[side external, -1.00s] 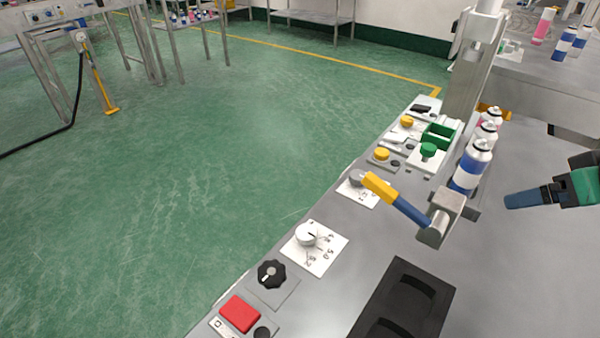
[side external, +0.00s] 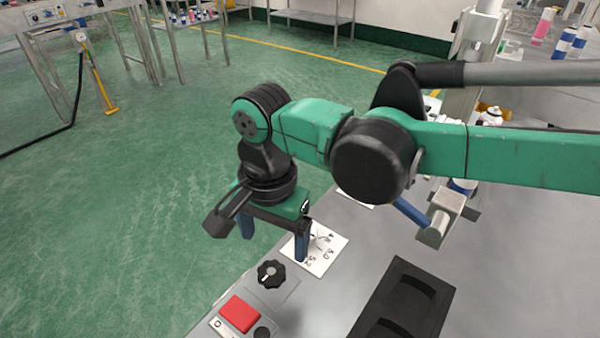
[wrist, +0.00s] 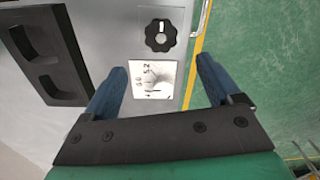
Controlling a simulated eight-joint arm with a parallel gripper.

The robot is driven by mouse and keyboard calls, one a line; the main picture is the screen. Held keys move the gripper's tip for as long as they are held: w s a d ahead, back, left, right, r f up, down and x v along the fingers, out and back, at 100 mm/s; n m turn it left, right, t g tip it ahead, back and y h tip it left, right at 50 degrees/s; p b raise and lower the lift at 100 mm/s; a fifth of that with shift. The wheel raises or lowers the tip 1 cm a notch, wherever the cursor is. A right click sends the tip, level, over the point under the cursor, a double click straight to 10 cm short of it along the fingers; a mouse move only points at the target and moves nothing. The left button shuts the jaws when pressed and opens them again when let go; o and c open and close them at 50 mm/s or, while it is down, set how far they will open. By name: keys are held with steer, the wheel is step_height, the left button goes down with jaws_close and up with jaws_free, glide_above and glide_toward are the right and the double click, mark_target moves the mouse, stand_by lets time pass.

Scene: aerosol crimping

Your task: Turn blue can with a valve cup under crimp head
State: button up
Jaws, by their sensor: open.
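My gripper (side external: 274,240) points down with its two blue fingers apart and empty, above the console's front edge by a white printed dial plate (side external: 328,252). In the wrist view the plate (wrist: 150,80) lies between and beyond the fingers of my gripper (wrist: 162,68), and its white knob is hard to make out. A blue-and-white can (side external: 463,187) on the bench is mostly hidden behind my arm; only a low part shows. Another can top (side external: 490,115) shows above my arm. I cannot tell from this view whether a valve cup or crimp head is over the blue can.
A black knob (side external: 271,274) and a red button (side external: 240,313) sit along the console edge. A grey block with a blue lever (side external: 440,222) stands right of the plate. A black two-pocket tray (side external: 440,285) lies at front. Open green floor lies left.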

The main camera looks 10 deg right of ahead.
mark_target(271, 271)
steer(key=shift+s+a+f, duration=0.15)
steer(key=shift+a+f, duration=0.05)
steer(key=shift+f, duration=1.35)
steer(key=shift+s+a+f, duration=0.1)
steer(key=shift+a+f, duration=0.05)
steer(key=shift+f, duration=1.4)
jaws_close()
steer(key=n, duration=0.4)
steer(key=shift+n, duration=0.3)
steer(key=n, duration=0.4)
steer(key=shift+n, duration=0.3)
steer(key=n, duration=0.4)
steer(key=shift+n, duration=2.2)
